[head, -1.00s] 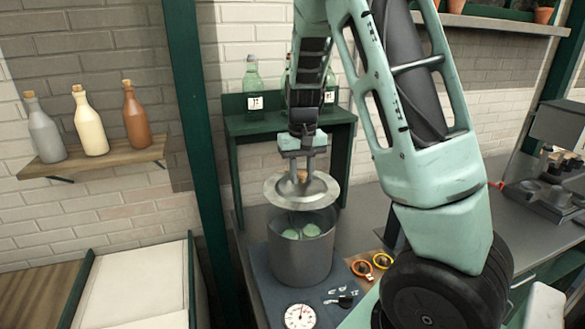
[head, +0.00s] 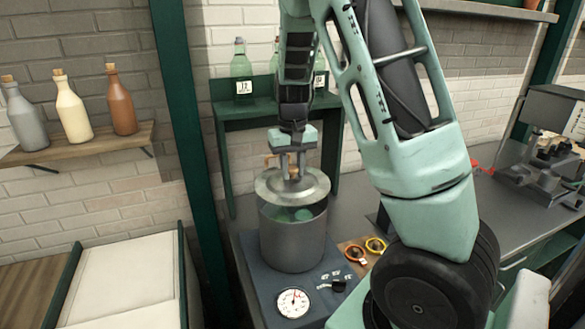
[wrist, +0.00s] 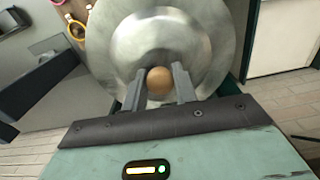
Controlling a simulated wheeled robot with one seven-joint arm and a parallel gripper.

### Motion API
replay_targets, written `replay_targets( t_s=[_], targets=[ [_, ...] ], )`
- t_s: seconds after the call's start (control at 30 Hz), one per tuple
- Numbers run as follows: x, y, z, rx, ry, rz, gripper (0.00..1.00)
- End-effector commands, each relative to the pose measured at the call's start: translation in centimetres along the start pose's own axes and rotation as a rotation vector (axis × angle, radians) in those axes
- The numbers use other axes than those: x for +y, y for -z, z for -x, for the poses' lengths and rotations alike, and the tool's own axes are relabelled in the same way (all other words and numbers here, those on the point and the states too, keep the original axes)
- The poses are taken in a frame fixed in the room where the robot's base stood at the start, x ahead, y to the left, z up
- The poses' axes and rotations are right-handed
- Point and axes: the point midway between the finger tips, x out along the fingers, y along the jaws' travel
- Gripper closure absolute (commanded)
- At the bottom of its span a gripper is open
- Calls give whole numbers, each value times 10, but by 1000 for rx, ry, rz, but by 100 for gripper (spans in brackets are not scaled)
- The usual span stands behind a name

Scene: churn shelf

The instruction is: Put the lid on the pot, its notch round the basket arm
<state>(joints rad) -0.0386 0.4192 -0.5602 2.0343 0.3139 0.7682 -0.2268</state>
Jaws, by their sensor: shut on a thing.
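My gripper (head: 291,174) is shut on the round wooden knob (wrist: 160,80) of the grey metal lid (head: 265,187). The lid also shows in the wrist view (wrist: 135,45). It is held roughly level just above the grey pot (head: 292,243), nearly over its mouth and covering the far part. Green contents (head: 303,214) show in the gap at the front of the rim. The lid's notch and the basket arm cannot be made out clearly; a small brownish piece (head: 270,160) shows behind the lid, left of my gripper.
The pot stands on a dark mat (head: 256,289) with a white dial gauge (head: 292,303) in front. Orange and yellow rings (head: 375,246) lie to its right. A green shelf (head: 232,112) with bottles stands close behind. A wall shelf (head: 90,144) holds three corked bottles.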

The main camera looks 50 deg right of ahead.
Motion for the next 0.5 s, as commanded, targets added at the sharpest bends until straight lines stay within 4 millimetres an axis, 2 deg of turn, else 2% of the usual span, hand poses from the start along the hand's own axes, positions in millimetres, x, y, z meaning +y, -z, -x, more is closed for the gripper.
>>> replay_targets(
  t_s=[0.5],
  targets=[
    [0,0,-5,1,0,-1,100]
  ],
)
